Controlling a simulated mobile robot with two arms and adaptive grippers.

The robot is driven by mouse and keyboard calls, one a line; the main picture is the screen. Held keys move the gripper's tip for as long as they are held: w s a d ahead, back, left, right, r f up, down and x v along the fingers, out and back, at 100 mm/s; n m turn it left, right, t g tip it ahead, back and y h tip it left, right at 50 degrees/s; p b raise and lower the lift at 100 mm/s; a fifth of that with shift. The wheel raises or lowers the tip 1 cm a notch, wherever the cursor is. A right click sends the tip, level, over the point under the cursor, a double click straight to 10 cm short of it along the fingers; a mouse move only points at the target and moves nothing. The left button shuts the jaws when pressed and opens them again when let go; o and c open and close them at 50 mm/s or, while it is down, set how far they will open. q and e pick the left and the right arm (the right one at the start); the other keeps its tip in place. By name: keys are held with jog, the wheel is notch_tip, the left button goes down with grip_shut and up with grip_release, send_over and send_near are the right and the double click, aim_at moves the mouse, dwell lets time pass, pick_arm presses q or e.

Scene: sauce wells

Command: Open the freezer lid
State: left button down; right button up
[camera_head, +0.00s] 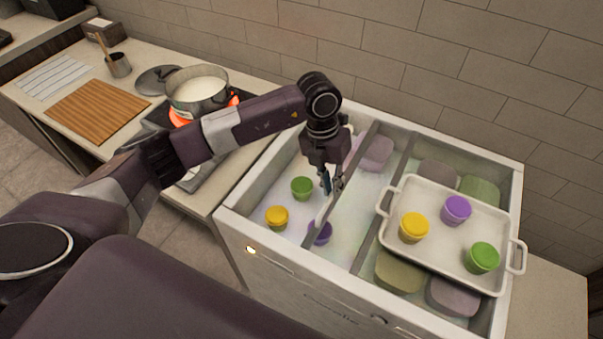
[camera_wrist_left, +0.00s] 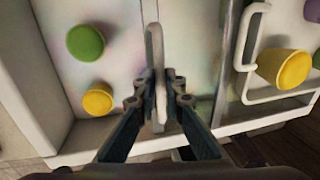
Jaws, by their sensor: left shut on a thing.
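The white chest freezer (camera_head: 232,222) stands open-topped or glass-topped in the head view. A pale, hazy surface, seemingly the see-through lid (camera_head: 348,207), lies over its left part; its edges are hard to tell. A white bar handle (camera_head: 322,214) stands on it, and it shows in the left wrist view (camera_wrist_left: 153,40) between my fingers. My left gripper (camera_head: 333,187) is shut on this handle, one finger on each side (camera_wrist_left: 160,88). My right gripper is not in view.
Green (camera_head: 302,186) and yellow (camera_head: 277,217) tubs sit left of the handle; a purple tub (camera_head: 320,234) is beside it. A white tray (camera_head: 452,262) with three tubs rests on the freezer's right side. A pot (camera_head: 198,94) stands on a glowing burner at left.

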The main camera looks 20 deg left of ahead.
pick_arm(q)
jog(key=b, duration=0.1)
send_over(355, 213)
jog(key=shift+r, duration=0.1)
dwell(0.3)
jog(key=c, duration=2)
grip_release()
jog(key=r, duration=0.4)
jog(key=a+r, duration=0.1)
jog(key=r, duration=0.2)
jog(key=a+r, duration=0.1)
jog(key=r, duration=0.3)
jog(key=shift+a+r, duration=0.2)
jog(key=shift+r, duration=0.15)
